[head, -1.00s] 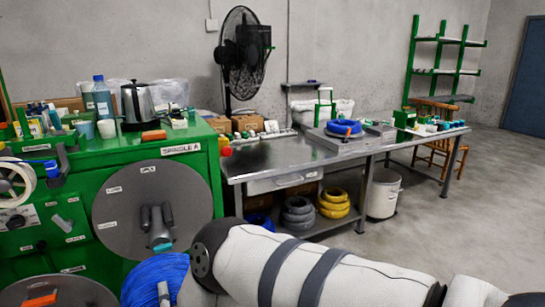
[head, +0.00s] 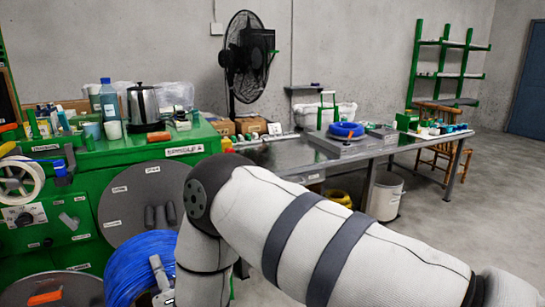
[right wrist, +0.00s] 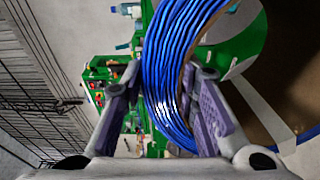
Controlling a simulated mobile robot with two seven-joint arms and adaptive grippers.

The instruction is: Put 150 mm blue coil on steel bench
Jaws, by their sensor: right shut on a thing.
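A large blue coil (head: 138,268) is at the lower left of the head view, in front of the green machine. My right gripper (head: 161,278) is at the coil's right side, partly cut off by the picture's bottom edge. In the right wrist view the coil (right wrist: 168,70) runs between the two fingers, which are shut on it. The steel bench (head: 285,155) stands right of the machine; my right arm hides much of its front. A smaller blue coil (head: 346,129) lies on a flat scale-like plate on the bench. My left gripper is not in view.
The green machine (head: 190,137) carries a kettle (head: 142,106), bottles and cups. Small items crowd the bench's right end. A white bucket (head: 386,195) and a yellow coil (head: 338,198) are beneath the bench. The bench's near left top looks fairly clear.

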